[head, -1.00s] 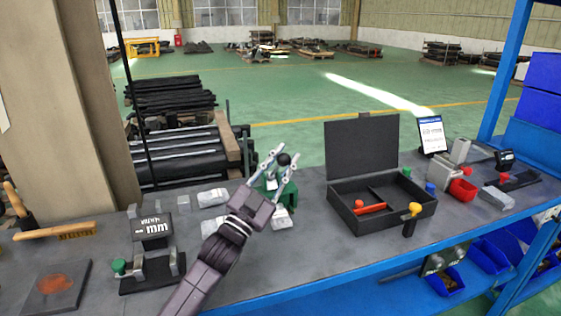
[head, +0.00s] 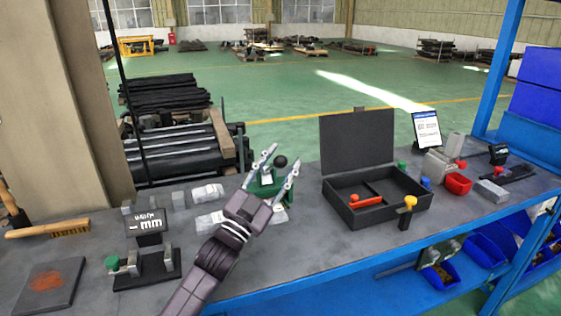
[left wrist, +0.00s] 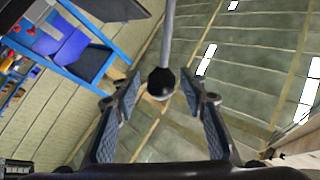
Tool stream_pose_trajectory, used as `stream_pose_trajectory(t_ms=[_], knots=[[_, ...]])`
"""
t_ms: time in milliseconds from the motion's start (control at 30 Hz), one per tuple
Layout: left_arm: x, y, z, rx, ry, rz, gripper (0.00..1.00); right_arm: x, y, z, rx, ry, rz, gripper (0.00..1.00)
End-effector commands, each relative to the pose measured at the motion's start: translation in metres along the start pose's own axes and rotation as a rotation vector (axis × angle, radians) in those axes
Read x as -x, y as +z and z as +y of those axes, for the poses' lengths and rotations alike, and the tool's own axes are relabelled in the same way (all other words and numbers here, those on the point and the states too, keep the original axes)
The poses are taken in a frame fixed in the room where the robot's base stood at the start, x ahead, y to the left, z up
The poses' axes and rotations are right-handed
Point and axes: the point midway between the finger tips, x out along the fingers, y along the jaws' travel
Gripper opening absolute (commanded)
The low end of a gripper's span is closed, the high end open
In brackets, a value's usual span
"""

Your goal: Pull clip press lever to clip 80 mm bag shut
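The clip press (head: 256,186) is a green stand on the bench, partly hidden behind my left gripper. Its lever ends in a black ball knob (head: 281,161). My left gripper (head: 284,157) is open, with its fingers spread to either side of the knob. In the left wrist view the knob (left wrist: 161,83), on a thin grey rod (left wrist: 168,35), shows between and beyond the open fingers (left wrist: 160,108), with gaps on both sides. A pale bag (head: 279,215) lies by the press, partly hidden by the gripper. I cannot tell whether it sits in the jaw. My right gripper is out of view.
Two more pale bags (head: 207,193) lie left of my arm. A display stand reading mm (head: 149,222) is further left. An open black case (head: 334,207) stands right of the press, with a red-handled tool inside. Gauges and a red bin (head: 458,184) are at far right.

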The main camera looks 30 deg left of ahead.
Motion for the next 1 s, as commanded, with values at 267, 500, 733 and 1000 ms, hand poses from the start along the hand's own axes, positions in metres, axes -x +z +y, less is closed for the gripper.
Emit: stream_pose_trajectory(t_ms=[267, 500, 733, 1000], knots=[[0.001, -0.001, -0.001, -0.003, -0.002, 0.002, 0.4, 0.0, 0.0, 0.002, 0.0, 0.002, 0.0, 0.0], [0.027, 0.0, 0.0, -0.003, 0.0, -0.001, 0.4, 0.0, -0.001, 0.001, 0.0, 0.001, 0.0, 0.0], [0.072, 0.0, 0.0, -0.002, 0.0, -0.002, 0.4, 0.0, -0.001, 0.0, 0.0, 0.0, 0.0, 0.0], [0.11, 0.0, 0.0, -0.002, 0.0, -0.001, 0.4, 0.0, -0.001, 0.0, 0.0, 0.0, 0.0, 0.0]])
